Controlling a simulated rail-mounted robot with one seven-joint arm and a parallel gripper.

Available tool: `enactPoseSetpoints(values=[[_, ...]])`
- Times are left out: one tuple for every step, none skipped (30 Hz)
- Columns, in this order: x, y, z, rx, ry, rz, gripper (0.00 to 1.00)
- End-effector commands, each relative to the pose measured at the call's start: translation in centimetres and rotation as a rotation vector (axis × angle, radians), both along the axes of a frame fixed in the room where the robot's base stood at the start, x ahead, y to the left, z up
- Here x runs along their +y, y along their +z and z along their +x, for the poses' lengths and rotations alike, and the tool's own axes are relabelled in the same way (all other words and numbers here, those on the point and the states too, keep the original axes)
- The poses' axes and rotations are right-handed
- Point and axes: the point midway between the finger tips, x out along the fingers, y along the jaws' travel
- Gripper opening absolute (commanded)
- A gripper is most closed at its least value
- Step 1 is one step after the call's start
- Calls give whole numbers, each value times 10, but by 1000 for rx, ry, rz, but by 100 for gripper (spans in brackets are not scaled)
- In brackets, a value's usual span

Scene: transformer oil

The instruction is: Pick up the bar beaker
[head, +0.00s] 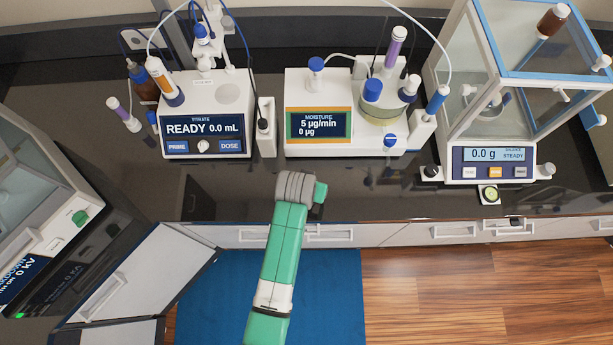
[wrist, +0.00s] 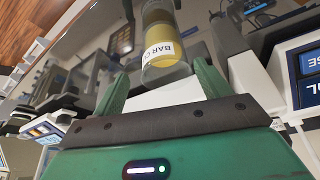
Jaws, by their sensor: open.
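The bar beaker (wrist: 163,42) shows at the top middle of the wrist view. It is clear with yellowish contents and a white label reading "BAR". My gripper (wrist: 160,72) is open, with one green finger on each side of the beaker's near end in the picture. The beaker appears ahead of the fingers, and I see no contact. Whether it stands between the fingertips or just beyond them I cannot tell. In the head view my green arm reaches over the counter's front edge; its wrist hides the gripper, and I cannot make out the beaker there.
On the dark counter (head: 400,190) stand a titrator (head: 205,100) at left, a moisture meter (head: 320,90) in the middle and a balance (head: 490,175) with a glass enclosure at right. Another glass-fronted instrument (head: 40,240) is at far left. Some counter front is bare.

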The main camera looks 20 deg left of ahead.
Motion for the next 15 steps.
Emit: enactPoseSetpoints(values=[[1, -4, 2, 1, 0, 0, 76], [1, -5, 2, -1, 0, 1, 76], [1, -6, 3, -2, 0, 1, 76], [1, -6, 3, -3, 0, 1, 76], [1, -7, 3, -2, 0, 1, 76], [3, -10, 5, -1, 1, 1, 76], [4, -14, 6, -1, 2, 2, 76], [6, -19, 7, 0, 2, 1, 76], [8, -27, 10, 0, 2, 2, 76], [10, -32, 12, 0, 1, 3, 76], [11, -37, 13, 0, 2, 2, 76], [10, -44, 16, 0, 1, 2, 76], [10, -47, 18, -3, 1, 2, 76], [10, -50, 19, -2, 0, 1, 76], [10, -52, 20, -2, 0, 1, 76]])
